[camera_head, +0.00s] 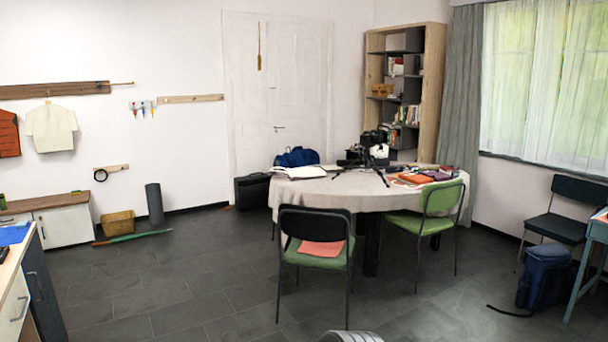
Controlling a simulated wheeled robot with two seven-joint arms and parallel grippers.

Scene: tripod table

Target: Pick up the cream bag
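A flat cream-white item (304,171) lies at the left side of the round table (325,194), in front of a dark blue bundle (297,157). It may be the cream bag, but it is too small to be sure. No other clear cream bag shows. Neither of my grippers is in view.
A black-backed green chair (315,250) stands before the table with an orange cloth (321,249) on its seat. Another green chair (440,205) stands at the right. A black case (252,191) is left of the table. The left-centre floor is clear.

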